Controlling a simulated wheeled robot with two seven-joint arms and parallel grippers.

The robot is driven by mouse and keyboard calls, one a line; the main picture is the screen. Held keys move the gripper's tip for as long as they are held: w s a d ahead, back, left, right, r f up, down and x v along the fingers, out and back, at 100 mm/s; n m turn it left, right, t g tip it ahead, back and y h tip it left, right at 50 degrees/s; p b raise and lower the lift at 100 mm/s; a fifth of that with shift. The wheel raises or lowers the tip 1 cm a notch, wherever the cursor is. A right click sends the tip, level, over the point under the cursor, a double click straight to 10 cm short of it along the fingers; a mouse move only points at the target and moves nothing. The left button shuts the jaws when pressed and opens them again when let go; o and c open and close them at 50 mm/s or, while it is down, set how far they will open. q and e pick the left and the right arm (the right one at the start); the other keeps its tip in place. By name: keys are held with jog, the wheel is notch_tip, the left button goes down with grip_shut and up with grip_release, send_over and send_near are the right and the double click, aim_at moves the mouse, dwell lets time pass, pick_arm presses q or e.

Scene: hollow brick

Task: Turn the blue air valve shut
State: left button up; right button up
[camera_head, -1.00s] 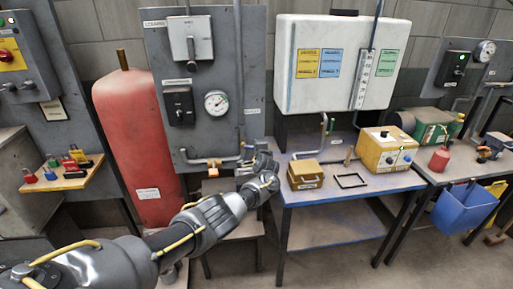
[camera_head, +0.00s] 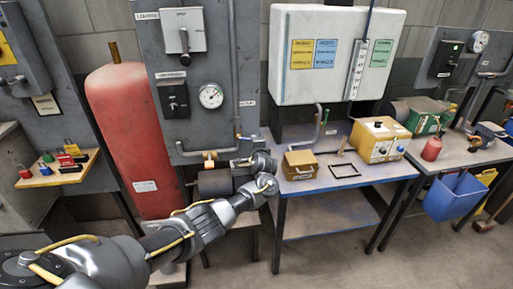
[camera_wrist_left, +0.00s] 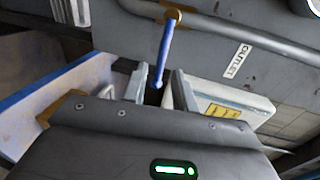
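The blue air valve's lever (camera_wrist_left: 165,52) shows in the left wrist view, hanging from a brass fitting (camera_wrist_left: 172,14) on a grey pipe. Its lower end reaches the gap between the fingers of my left gripper (camera_wrist_left: 160,88). The fingers are apart, with visible space beside the lever; I cannot tell whether either touches it. In the head view my left gripper (camera_head: 258,160) is at the lower right of the grey panel (camera_head: 215,60), just below the pipe. My right gripper is not in view.
A red tank (camera_head: 130,130) stands left of the panel. A gauge (camera_head: 210,95) sits above the pipe. Right of my gripper, a bench (camera_head: 345,183) holds a brass-coloured box (camera_head: 300,164) and a yellow control box (camera_head: 380,140). A white tank (camera_head: 335,60) hangs above.

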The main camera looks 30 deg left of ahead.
pick_arm(q)
jog(key=v, duration=0.5)
jog(key=shift+s+d, duration=0.2)
jog(key=shift+s, duration=0.1)
